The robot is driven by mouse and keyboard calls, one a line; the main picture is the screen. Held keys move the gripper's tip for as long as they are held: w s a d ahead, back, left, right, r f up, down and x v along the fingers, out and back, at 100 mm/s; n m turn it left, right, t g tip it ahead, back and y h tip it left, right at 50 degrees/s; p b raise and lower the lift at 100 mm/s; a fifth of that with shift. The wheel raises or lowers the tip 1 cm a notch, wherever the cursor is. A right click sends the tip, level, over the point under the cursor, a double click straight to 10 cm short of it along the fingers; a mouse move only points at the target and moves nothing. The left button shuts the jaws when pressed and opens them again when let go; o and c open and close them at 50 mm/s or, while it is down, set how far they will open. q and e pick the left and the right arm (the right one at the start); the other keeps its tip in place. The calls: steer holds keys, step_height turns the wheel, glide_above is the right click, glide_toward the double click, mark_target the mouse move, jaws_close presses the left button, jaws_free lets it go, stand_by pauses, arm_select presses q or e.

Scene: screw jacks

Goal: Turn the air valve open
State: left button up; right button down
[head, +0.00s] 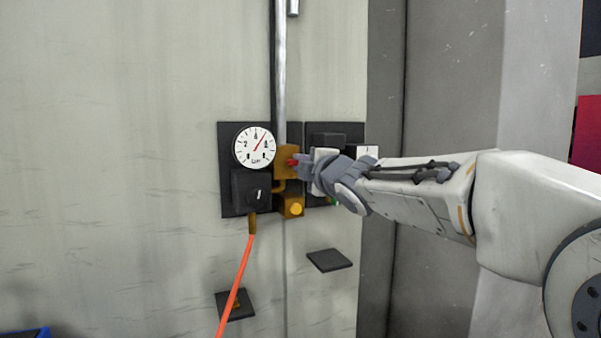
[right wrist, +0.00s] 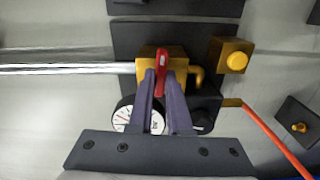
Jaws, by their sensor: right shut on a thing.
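The air valve is a brass-coloured block (head: 283,154) on the vertical metal pipe, with a small red lever (head: 293,162). In the right wrist view the red lever (right wrist: 162,72) lies crosswise to the pipe in front of the brass valve body (right wrist: 147,56). My right gripper (head: 300,161) reaches in from the right; in the right wrist view its two fingers (right wrist: 163,90) are shut on the lever, hiding part of it. A round white gauge (head: 255,147) sits left of the valve, its red needle pointing up and right. My left gripper is not in view.
A black regulator box (head: 252,190) with an orange hose (head: 236,280) is below the gauge. A yellow round button (head: 296,209) sits below the valve. Dark wall plates (head: 329,260) are lower down. A grey column stands at right; the wall at left is clear.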

steer(key=shift+n, duration=0.6)
steer(key=c, duration=0.9)
jaws_free()
steer(key=shift+o, duration=0.2)
steer(key=v, duration=1)
steer(key=shift+s, duration=0.2)
steer(key=shift+f, duration=0.2)
